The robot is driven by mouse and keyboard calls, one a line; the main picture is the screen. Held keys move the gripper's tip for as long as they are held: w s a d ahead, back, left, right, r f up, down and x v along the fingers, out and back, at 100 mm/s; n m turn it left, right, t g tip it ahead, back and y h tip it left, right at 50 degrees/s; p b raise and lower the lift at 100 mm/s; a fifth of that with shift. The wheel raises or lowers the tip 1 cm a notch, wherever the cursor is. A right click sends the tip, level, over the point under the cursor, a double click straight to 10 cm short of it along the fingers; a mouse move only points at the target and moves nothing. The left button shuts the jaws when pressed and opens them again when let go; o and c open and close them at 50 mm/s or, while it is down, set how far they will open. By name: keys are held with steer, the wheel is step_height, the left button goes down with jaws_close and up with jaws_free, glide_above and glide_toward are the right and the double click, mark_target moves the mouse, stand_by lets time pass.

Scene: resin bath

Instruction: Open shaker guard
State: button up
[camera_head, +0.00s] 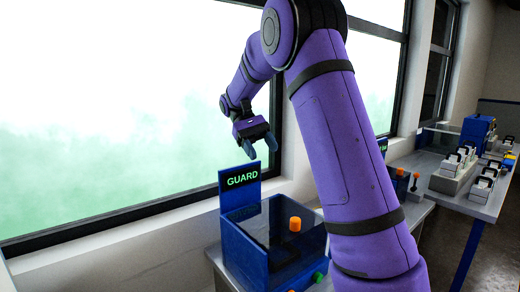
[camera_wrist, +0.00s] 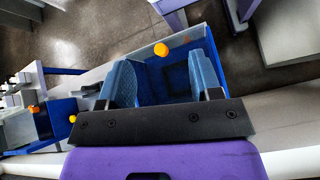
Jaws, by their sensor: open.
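The shaker (camera_head: 258,255) is a blue open-topped-looking box with a dark see-through guard (camera_head: 268,228) lying flat across its top. An orange knob (camera_head: 295,224) stands on the guard near its right edge; it also shows in the wrist view (camera_wrist: 161,49). A blue panel (camera_head: 240,182) marked GUARD in green rises upright at the back. My gripper (camera_head: 260,148) is open and empty, above and behind the shaker, higher than the panel. In the wrist view the shaker shows between and beyond my open fingers (camera_wrist: 163,78). They are apart from the knob.
A green button (camera_head: 318,277) sits on the shaker's front. A large window with a sill runs behind. Another blue station (camera_head: 398,180) with an orange knob stands to the right, partly hidden by my arm. A side table (camera_head: 452,201) farther right holds white racks.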

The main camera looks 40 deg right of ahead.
steer(key=shift+s, duration=0.2)
stand_by(0.5)
steer(key=s+a+n+t, duration=0.1)
steer(key=s+a+t, duration=0.2)
steer(key=s+t, duration=0.2)
steer(key=s+a+r+t, duration=0.1)
steer(key=s+a+t, duration=0.3)
steer(key=s, duration=0.7)
steer(key=s+a+n+t, duration=0.1)
steer(key=s+a+t, duration=0.3)
steer(key=s, duration=0.4)
steer(key=shift+s+a+r+n+t, duration=0.2)
steer(key=shift+s+n+t, duration=0.1)
steer(key=shift+t, duration=0.6)
steer(key=shift+s+a+f+t, duration=0.2)
steer(key=shift+s+f+t, duration=0.15)
steer(key=shift+s+t, duration=0.15)
steer(key=shift+w, duration=0.1)
